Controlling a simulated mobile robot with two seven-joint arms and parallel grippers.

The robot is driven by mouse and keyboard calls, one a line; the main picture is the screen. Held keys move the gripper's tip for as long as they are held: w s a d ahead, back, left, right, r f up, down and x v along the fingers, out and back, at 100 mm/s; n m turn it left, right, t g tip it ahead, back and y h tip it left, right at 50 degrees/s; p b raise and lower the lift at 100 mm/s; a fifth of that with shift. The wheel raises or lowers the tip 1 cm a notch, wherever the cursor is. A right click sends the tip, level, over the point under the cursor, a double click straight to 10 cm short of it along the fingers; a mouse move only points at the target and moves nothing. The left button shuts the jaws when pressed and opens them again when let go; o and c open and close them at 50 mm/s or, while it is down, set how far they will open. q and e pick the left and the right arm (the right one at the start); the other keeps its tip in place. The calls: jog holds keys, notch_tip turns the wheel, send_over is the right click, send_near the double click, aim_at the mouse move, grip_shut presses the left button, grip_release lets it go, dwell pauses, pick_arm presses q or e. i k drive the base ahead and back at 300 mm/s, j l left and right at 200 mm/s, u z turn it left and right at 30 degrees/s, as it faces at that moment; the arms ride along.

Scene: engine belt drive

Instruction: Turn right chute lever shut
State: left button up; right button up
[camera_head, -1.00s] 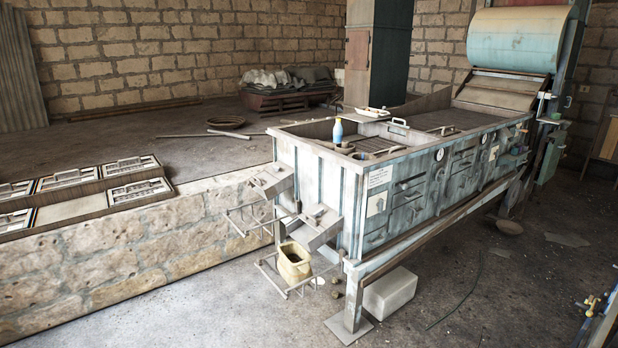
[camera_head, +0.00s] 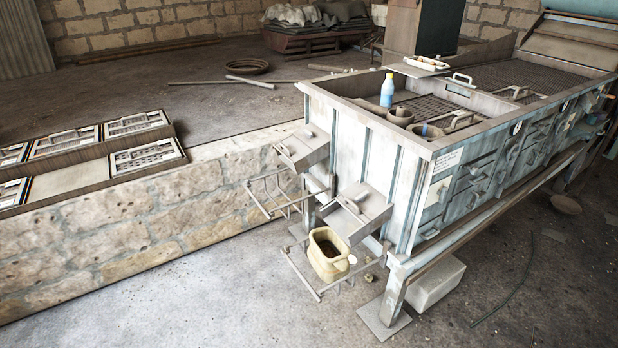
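Two chutes stick out from the near end of the long weathered metal machine (camera_head: 400,165). The right chute (camera_head: 368,218) is a pale sloping trough. A small light lever (camera_head: 347,204) lies across its upper part; I cannot tell its exact setting. The left chute (camera_head: 308,155) is a similar trough, higher in the picture. A yellowish container (camera_head: 328,258) with dark contents stands on a wire rack below the right chute. Neither of my grippers is in view.
A low stone wall (camera_head: 140,225) with framed panels on top is at the left. A machine leg (camera_head: 393,295) and a pale block (camera_head: 436,284) stand right of the chutes. The floor (camera_head: 220,310) in front is clear.

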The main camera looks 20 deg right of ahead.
aim_at(360, 198)
jog(key=i+u, duration=0.45)
jog(key=i, duration=1.1)
jog(key=i+z, duration=0.65)
jog(key=z, duration=0.25)
jog(key=i+j+z, duration=0.15)
jog(key=i+z, duration=0.15)
jog(key=z, duration=0.2)
jog(key=i+j+z, duration=0.15)
jog(key=i+z, duration=0.25)
jog(key=i+j+z, duration=0.2)
jog(key=z, duration=0.2)
